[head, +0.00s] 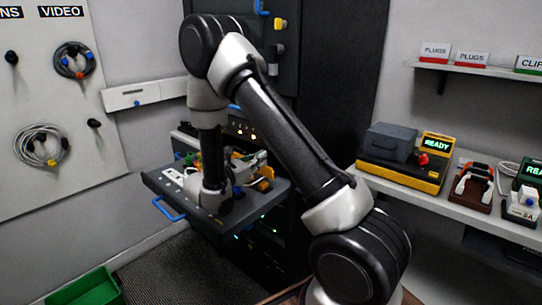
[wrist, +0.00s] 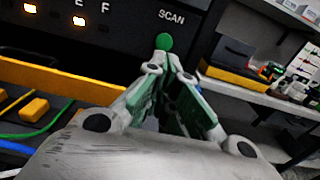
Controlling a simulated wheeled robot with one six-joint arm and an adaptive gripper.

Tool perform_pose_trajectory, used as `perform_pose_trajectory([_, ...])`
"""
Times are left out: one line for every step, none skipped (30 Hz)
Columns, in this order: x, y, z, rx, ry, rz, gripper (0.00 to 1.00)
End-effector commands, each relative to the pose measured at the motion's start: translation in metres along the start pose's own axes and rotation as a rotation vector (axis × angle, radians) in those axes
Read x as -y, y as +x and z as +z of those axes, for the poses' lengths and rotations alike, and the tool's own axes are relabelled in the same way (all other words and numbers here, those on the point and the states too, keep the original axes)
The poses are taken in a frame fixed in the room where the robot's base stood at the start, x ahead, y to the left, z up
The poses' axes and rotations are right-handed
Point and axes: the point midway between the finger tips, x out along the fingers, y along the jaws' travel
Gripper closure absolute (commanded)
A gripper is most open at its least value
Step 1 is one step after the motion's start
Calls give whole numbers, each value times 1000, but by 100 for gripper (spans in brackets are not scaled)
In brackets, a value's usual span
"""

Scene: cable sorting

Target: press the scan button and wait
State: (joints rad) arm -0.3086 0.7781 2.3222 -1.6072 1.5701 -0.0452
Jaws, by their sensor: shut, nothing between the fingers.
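The green scan button (wrist: 164,42) is on the dark panel (wrist: 125,22) in the wrist view, just below the white word SCAN. My gripper (wrist: 163,64) is shut and empty, with its fingertips pointing at the button. The tips appear right at the button's lower edge; I cannot tell whether they touch it or whether it is pressed in. In the head view the panel with lit lamps (head: 240,131) is partly behind my arm, and the button cannot be made out there.
A pulled-out drawer (head: 262,203) with a blue handle (head: 169,209) lies below the panel. Yellow blocks (wrist: 34,109) and a green cable (wrist: 40,131) are near my gripper. A shelf on the right holds a yellow-black device (head: 404,172) reading READY. A green bin (head: 88,289) is on the floor.

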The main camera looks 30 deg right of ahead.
Motion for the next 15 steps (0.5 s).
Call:
perform_pose_trajectory([-2,-12,0,0,0,6,100])
perform_pose_trajectory([-1,-17,0,0,0,5,100])
perform_pose_trajectory([-1,-24,0,0,0,5,100])
perform_pose_trajectory([-1,-29,0,0,0,5,100])
perform_pose_trajectory([-1,-33,0,0,0,5,100])
perform_pose_trajectory([-1,-38,0,0,0,4,100])
perform_pose_trajectory([-1,-40,0,0,0,4,100])
perform_pose_trajectory([-1,-43,0,0,0,3,100])
perform_pose_trajectory([0,-46,0,0,-1,2,100])
perform_pose_trajectory([0,-47,0,0,-1,2,100])
perform_pose_trajectory([0,-48,0,0,-1,2,100])
perform_pose_trajectory([0,-49,0,0,-1,1,100])
perform_pose_trajectory([0,-49,0,0,-1,1,100])
perform_pose_trajectory([0,-50,0,0,-1,1,100])
perform_pose_trajectory([0,-50,0,0,-1,1,100])
